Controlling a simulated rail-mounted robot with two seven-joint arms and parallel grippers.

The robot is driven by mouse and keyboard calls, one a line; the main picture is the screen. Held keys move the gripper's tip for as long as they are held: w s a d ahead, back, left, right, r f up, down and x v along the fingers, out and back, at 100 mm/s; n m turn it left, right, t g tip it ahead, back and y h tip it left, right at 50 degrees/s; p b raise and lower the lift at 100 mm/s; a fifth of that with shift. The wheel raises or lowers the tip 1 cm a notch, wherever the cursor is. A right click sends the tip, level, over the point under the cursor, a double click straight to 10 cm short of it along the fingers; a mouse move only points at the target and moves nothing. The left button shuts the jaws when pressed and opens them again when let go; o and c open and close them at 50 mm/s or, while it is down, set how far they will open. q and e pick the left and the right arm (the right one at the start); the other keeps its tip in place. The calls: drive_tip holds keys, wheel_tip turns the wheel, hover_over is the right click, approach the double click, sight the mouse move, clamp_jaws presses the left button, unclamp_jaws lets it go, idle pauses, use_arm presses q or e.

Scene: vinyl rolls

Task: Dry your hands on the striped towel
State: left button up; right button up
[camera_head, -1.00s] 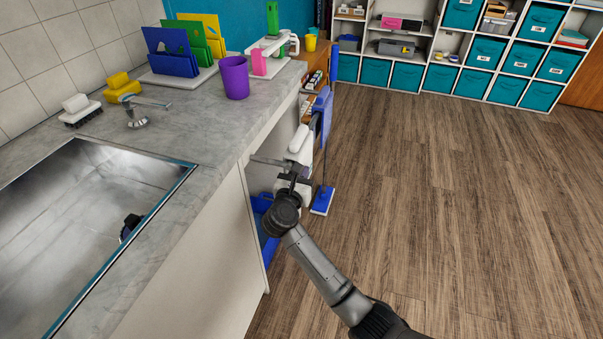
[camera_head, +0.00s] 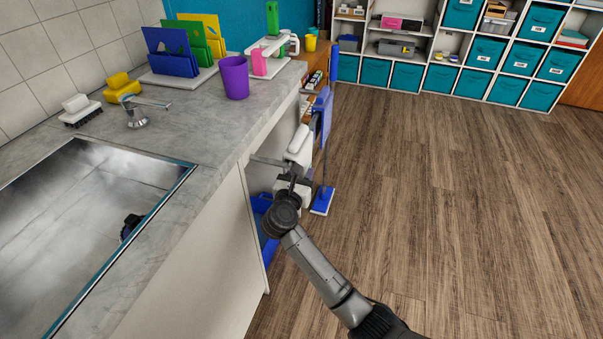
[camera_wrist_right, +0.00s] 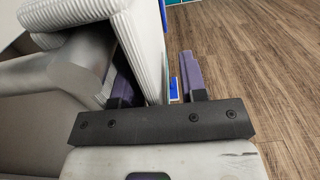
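The towel is a white, ribbed cloth (camera_wrist_right: 148,45) hung over a thick grey metal bar (camera_wrist_right: 82,62) in the right wrist view. In the head view it is a small white cloth (camera_head: 298,143) at the cabinet's open side; stripes of another colour cannot be made out. My right gripper (camera_wrist_right: 155,85) has its two purple-grey fingers apart, with the hanging cloth layer between them. A gap shows between the cloth and the right finger; the left finger is partly hidden by bar and cloth. In the head view my right gripper (camera_head: 294,182) is just below the towel. My left gripper is not in view.
The counter (camera_head: 205,130) holds a steel sink (camera_head: 90,190), faucet (camera_head: 137,115), purple cup (camera_head: 235,78) and coloured boards (camera_head: 170,52). A small dark item (camera_head: 130,226) is in the sink. A blue mop (camera_head: 322,200) stands just beyond the towel. The wooden floor (camera_head: 450,200) at right is clear.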

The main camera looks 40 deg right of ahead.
drive_tip(key=v, duration=1.3)
drive_tip(key=shift+a, duration=0.2)
